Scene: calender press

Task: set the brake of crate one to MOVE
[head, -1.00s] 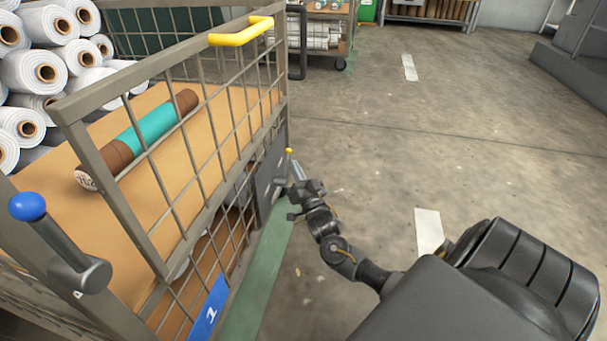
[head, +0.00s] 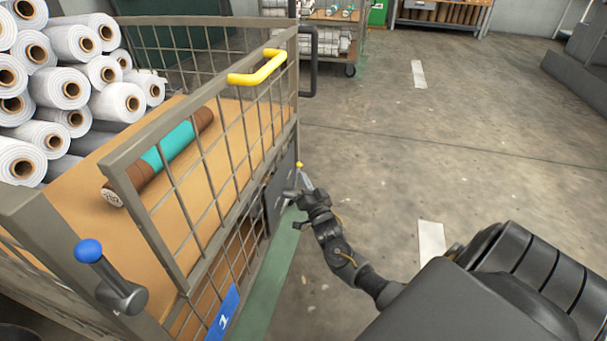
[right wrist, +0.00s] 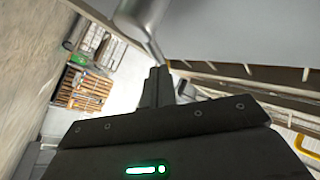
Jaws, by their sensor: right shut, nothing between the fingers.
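Crate one (head: 128,160) is a grey wire-mesh cage cart on the left of the head view, with a blue label (head: 222,312) low on its side. A grey panel (head: 279,193) is on its side, near a small metal lever with a yellow tip (head: 299,165). My right gripper (head: 291,197) is shut and empty beside this panel, close below the lever; contact is unclear. In the right wrist view, a metal cylinder with a thin rod (right wrist: 147,28) stands just beyond the shut fingers (right wrist: 160,78). My left gripper is out of view. No brake marking is readable.
A brown and teal roll (head: 165,152) lies on the crate's board. A blue-knobbed lever (head: 89,251) and a yellow handle (head: 258,70) are on the crate. White rolls (head: 75,92) are stacked behind. Open floor (head: 380,160) lies to the right.

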